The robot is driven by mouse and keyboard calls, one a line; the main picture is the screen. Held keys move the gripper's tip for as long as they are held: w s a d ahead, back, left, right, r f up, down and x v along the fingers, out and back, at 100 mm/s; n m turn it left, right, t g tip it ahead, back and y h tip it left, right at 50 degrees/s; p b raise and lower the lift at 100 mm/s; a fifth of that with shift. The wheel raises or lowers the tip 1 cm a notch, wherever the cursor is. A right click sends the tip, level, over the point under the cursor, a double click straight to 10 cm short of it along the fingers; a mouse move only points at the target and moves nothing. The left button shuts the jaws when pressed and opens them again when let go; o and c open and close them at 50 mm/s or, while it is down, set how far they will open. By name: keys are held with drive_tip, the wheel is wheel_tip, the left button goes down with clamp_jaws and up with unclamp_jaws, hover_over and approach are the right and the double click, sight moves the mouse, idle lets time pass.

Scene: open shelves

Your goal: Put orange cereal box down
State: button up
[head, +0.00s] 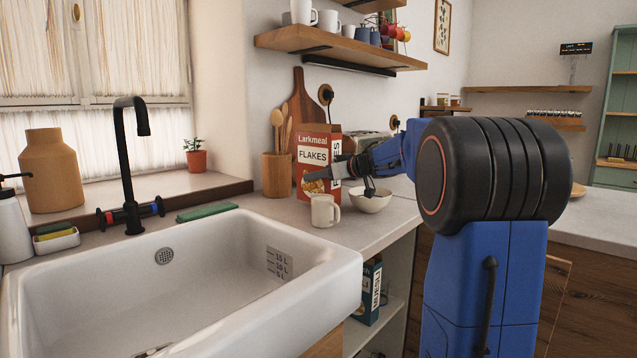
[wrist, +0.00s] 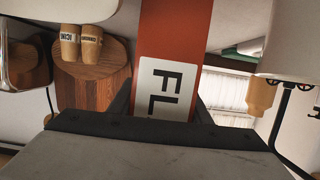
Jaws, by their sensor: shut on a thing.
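The orange cereal box (head: 309,150), orange-red with a white "FLAKES" label, is upright at the back of the counter (head: 375,232). My gripper (head: 340,171) reaches it from the right and is shut on it. In the wrist view the box (wrist: 176,35) runs up between the two dark fingers of my gripper (wrist: 162,110), its label sideways. The box's lower edge is close to the counter top; I cannot tell whether it touches.
A white mug (head: 324,211) and a white bowl (head: 371,201) stand in front of the box. A wooden utensil holder (head: 275,176) is just left of it, and a toaster (head: 366,145) is behind. The sink (head: 322,262) lies front left. A blue box (head: 369,290) stands on the shelf below.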

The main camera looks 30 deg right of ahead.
drive_tip(key=shift+f, duration=0.95)
drive_tip(key=shift+f, duration=0.1)
drive_tip(key=o, duration=1.3)
drive_tip(key=shift+s+d+r, duration=0.1)
drive_tip(key=shift+s+r, duration=0.1)
drive_tip(key=v, duration=1.1)
drive_tip(key=shift+s+r, duration=0.15)
drive_tip(key=shift+s, duration=0.1)
drive_tip(key=shift+d, duration=0.1)
